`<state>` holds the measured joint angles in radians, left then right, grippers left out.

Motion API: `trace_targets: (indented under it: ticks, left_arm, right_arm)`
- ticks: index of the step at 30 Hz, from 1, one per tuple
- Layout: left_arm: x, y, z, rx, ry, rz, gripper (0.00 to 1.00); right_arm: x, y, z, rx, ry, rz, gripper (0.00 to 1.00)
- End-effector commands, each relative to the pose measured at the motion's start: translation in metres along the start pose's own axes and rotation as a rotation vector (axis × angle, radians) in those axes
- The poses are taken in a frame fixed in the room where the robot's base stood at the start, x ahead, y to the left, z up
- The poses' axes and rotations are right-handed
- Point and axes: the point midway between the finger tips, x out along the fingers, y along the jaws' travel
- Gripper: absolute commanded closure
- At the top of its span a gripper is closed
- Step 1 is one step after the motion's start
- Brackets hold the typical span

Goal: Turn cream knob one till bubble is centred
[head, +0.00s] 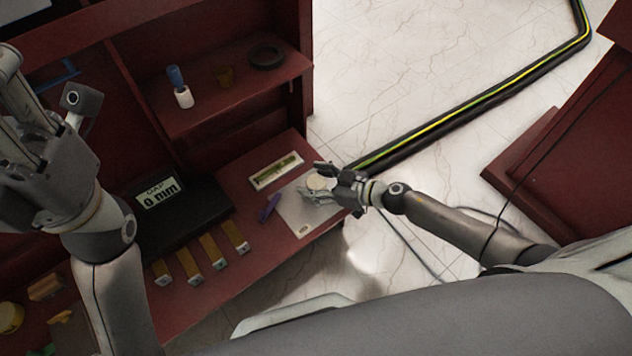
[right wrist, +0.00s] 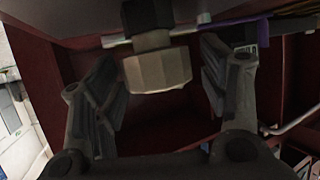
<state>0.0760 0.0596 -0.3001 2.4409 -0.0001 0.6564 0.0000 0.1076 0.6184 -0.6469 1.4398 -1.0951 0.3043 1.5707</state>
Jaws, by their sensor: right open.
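The cream knob (head: 316,183) sits on a pale metal plate (head: 297,214) near the bench's front edge. My right gripper (head: 322,184) is open around it. In the right wrist view the faceted knob (right wrist: 158,71) is between the two spread fingers (right wrist: 160,90), with a visible gap on each side. The level vial (head: 277,170), yellow-green in a white frame, lies just left of and behind the knob. Its bubble is too small to make out. My left gripper (head: 52,105) is raised at the left, fingers apart and empty.
A black gauge box (head: 185,220) with a display reading "GAP 0 mm" (head: 159,193) stands left of the plate. Several yellow-brown bars (head: 213,250) lie in front of it. A purple item (head: 270,207) lies by the plate. A shelf (head: 235,95) holds small items. A striped cable (head: 470,110) crosses the floor.

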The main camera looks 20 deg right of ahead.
Motion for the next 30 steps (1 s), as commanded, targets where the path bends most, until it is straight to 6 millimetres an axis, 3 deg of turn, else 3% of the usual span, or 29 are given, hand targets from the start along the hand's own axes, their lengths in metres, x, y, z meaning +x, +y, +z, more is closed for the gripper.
trace_targets:
  ticks: [5,15,30]
  left_arm:
    - [0.0004,0.0,-0.0001,0.0,0.0,0.0,0.6]
    - [0.0004,0.0002,-0.0002,0.0,0.0,0.0,0.6]
    - [0.0001,0.0001,-0.0004,-0.001,0.001,0.0,0.6]
  right_arm:
    - [-0.0003,0.0002,-0.0002,0.0,0.0,0.0,0.34]
    - [-0.0005,0.0003,-0.0002,0.0,0.0,0.001,0.78]
    - [-0.0006,0.0027,-0.0008,-0.056,-0.001,-0.126,0.79]
